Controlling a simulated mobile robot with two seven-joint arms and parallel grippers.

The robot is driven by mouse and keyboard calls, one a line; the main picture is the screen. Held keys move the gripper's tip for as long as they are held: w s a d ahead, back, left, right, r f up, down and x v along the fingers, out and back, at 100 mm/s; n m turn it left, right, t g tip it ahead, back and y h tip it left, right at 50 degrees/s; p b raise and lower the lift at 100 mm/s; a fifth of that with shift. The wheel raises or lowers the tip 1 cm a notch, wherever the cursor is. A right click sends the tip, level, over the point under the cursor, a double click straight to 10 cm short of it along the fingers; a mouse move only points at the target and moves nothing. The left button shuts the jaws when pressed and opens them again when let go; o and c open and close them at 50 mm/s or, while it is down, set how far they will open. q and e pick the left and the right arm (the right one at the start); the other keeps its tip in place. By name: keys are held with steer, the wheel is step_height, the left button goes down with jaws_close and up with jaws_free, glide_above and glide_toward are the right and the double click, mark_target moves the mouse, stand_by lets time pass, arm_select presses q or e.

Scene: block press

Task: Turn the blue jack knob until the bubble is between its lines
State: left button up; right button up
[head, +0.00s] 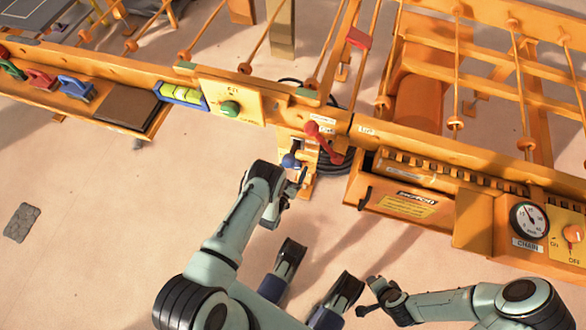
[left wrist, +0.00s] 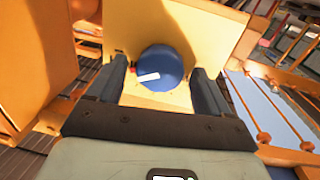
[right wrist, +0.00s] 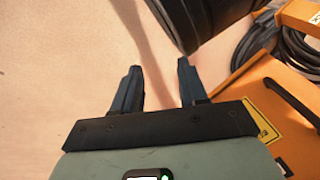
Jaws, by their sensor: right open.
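The blue jack knob (left wrist: 160,66) sits between the two fingers of my left gripper (left wrist: 159,72) in the left wrist view, with a visible gap on each side. A small pale mark shows on its face. In the head view the knob (head: 291,160) is low on the orange frame, just beyond my left gripper (head: 295,180). The level (head: 182,94) is a yellow-green vial in a blue holder on the orange rail; its bubble is too small to place against the lines. My right gripper (head: 366,297) is open and empty over the floor, also in the right wrist view (right wrist: 158,72).
A red-handled lever (head: 323,138) stands just right of the knob. A green knob (head: 229,108) is on the panel beside the level. The floor in front of the frame is mostly clear.

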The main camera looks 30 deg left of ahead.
arm_select(q)
steer(key=s+p, duration=0.1)
steer(key=s, duration=0.1)
steer(key=shift+s+d+r, duration=0.1)
steer(key=shift+s+d, duration=0.05)
steer(key=shift+s, duration=0.25)
steer(key=s+d+p, duration=0.1)
steer(key=s+p, duration=0.5)
steer(key=s, duration=0.4)
steer(key=shift+s+d, duration=0.25)
steer(key=shift+d, duration=0.05)
arm_select(e)
steer(key=s+a+r+g+y, duration=0.1)
steer(key=s+a+r+g, duration=0.1)
steer(key=s+a+r, duration=0.3)
steer(key=s+r, duration=0.3)
steer(key=r, duration=0.1)
steer(key=shift+s+n+g+y, duration=0.4)
steer(key=shift+a, duration=0.1)
